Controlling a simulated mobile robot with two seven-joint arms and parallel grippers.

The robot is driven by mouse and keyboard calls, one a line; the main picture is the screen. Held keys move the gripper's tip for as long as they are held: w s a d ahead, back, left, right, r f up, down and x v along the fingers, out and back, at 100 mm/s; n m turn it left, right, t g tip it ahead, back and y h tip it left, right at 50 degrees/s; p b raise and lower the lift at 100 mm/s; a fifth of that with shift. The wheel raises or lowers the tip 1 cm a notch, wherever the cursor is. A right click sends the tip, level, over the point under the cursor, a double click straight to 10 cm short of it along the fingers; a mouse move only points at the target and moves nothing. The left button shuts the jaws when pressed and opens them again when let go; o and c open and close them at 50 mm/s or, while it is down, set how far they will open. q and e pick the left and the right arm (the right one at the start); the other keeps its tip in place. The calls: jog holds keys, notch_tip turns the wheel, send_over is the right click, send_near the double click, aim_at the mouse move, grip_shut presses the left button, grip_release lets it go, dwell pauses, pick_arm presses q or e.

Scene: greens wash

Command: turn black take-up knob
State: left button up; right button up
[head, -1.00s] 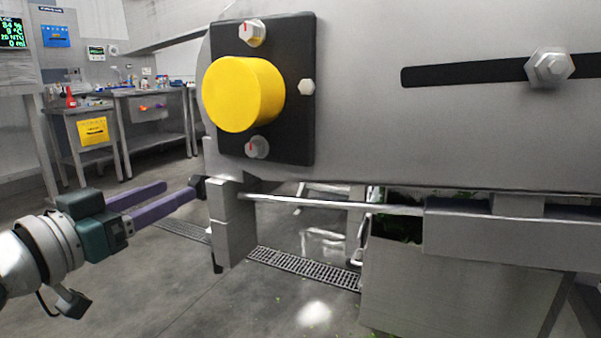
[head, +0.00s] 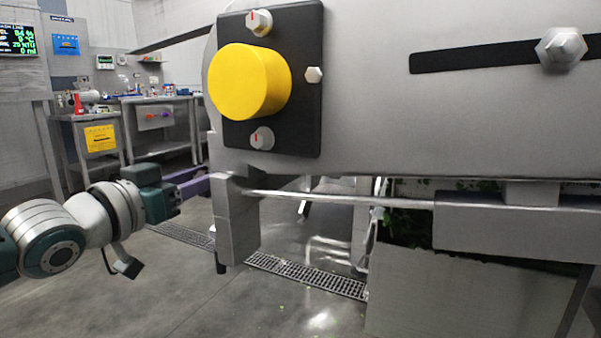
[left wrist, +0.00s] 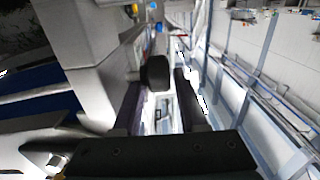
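The black take-up knob (left wrist: 155,73) is a dark rounded block in the left wrist view. It shows just ahead of my left gripper (left wrist: 160,84), in the gap between the two fingers, with light visible on the right side. I cannot tell whether either finger touches it. In the head view my left gripper (head: 204,178) points its purple fingers at the grey frame's left end, below the yellow knob. There the black knob is not clearly visible. The fingers are apart. My right gripper is not in view.
A black panel (head: 306,125) carries a large yellow knob (head: 245,82) and small grey knobs above the left gripper. A metal rod (head: 330,197) runs right from the grey frame post (head: 236,225). A bin (head: 440,295) stands at right. Open floor lies at lower left.

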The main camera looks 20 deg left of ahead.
pick_arm(q)
grip_shut()
dwell(0.3)
